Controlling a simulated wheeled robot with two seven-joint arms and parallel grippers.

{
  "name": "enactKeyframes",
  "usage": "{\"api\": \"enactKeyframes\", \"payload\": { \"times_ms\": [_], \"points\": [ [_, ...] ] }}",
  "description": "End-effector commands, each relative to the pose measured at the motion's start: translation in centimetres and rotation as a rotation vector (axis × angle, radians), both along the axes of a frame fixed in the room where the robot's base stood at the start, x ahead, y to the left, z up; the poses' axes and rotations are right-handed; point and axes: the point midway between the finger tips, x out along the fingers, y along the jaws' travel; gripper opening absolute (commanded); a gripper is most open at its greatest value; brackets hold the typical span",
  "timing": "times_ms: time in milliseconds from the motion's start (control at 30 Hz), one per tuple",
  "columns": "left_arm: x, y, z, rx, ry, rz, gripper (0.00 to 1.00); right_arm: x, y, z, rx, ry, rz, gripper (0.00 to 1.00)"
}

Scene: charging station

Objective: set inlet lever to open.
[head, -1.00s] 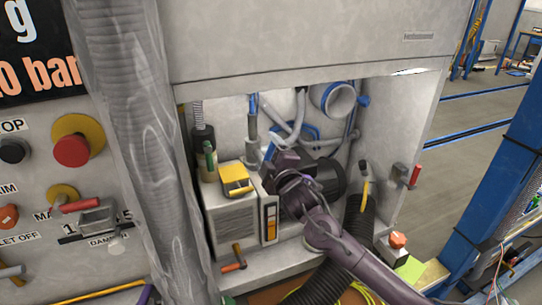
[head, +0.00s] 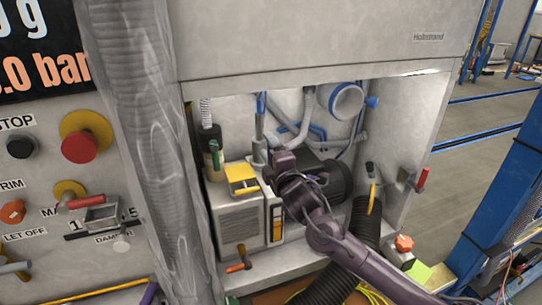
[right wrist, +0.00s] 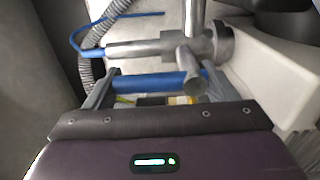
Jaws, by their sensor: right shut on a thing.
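In the right wrist view, a grey metal valve (right wrist: 190,45) has a blue bar-shaped handle (right wrist: 160,83) in front of it. My right gripper (right wrist: 158,88) has a finger at each end of this blue bar and is shut on it. In the head view my right gripper (head: 276,168) is at the metal pipe (head: 260,140) inside the recess, above the grey box. There the gripper hides the handle. No label on the valve can be read, so its set position cannot be told. My left gripper is not in view.
A grey box (head: 240,225) with a yellow-topped part (head: 241,178) stands left of my gripper. A dark cylinder (head: 330,178) is behind it. A black corrugated hose (head: 362,222), a yellow-handled lever (head: 372,190) and a red-handled lever (head: 421,180) are to the right.

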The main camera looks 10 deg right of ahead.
Motion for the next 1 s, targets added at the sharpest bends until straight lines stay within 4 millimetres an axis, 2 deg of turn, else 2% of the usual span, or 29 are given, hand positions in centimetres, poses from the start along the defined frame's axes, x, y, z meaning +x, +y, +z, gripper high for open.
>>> {"api": "enactKeyframes", "payload": {
  "times_ms": [167, 200, 367, 667, 1000],
  "points": [
    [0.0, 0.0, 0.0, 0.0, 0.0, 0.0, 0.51, 0.0, 0.0, -0.1, -0.005, 0.0, 0.0, 0.38],
    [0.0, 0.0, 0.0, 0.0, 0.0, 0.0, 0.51, 0.0, 0.0, -0.1, -0.005, 0.0, 0.001, 0.8],
    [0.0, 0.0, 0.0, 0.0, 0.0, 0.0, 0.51, 0.0, 0.0, -0.1, -0.004, 0.0, 0.001, 1.0],
    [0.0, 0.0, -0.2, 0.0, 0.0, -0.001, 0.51, -0.5, -0.1, -0.2, -0.002, 0.001, 0.0, 1.0],
    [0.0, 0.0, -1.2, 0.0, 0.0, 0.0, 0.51, -5.5, -1.0, -0.3, -0.003, 0.001, 0.002, 1.0]
  ]
}}
